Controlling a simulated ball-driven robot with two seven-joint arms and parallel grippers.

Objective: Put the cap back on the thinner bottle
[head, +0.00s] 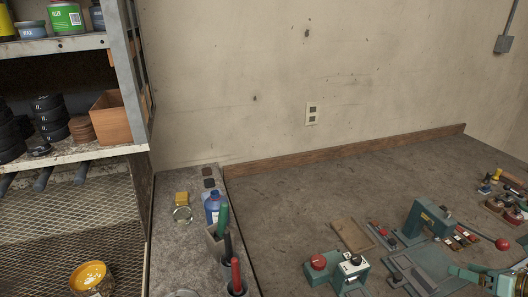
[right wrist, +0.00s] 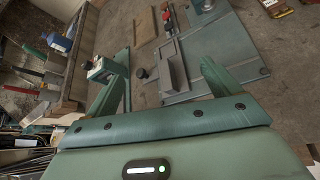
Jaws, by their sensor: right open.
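The blue bottle (head: 213,206) with a white label, which looks like the thinner bottle, stands on the narrow bench at the left, behind a holder of tools. It also shows at the upper left of the right wrist view (right wrist: 60,41). Its mouth is too small to make out. I cannot pick out its cap for sure. My right gripper (right wrist: 166,60) is open, with nothing seen between its fingers, above the main bench. In the head view it is at the bottom right corner, far from the bottle. My left gripper is not in view.
A yellow block (head: 181,198) and a round tin (head: 182,214) sit left of the bottle. Green- and red-handled tools (head: 236,275) stand in front of it. A teal machine (head: 428,222) and a red-button box (head: 318,263) stand on the main bench. The bench's back left is clear.

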